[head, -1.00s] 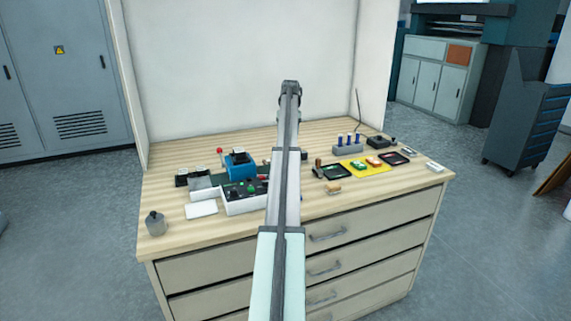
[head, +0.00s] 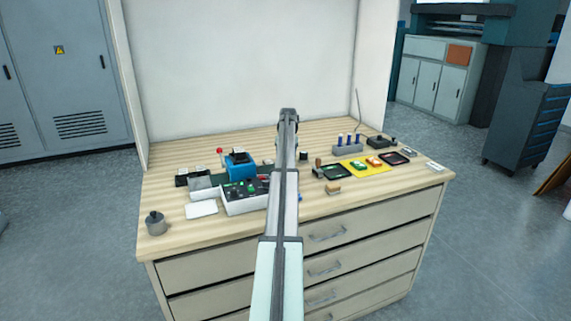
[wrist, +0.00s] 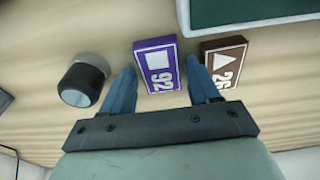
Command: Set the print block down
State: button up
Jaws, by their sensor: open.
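A purple print block (wrist: 158,66) with a white square and the number 92 lies on the wooden table in the wrist view. My gripper (wrist: 160,66) is open, with one blue finger on each side of this block. The left finger is close to the block's edge; I cannot tell whether it touches. A brown block (wrist: 224,62) with a white triangle and the number 26 lies just right, partly behind the right finger. In the head view my own arm hides the gripper and these blocks.
A black-capped grey cylinder (wrist: 83,80) stands left of my gripper. A dark green tray edge (wrist: 250,14) is at upper right. In the head view, a control box (head: 240,197) is left of my arm and a yellow mat (head: 366,167) right.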

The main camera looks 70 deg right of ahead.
jog(key=shift+f, duration=0.25)
jog(key=c, duration=0.9)
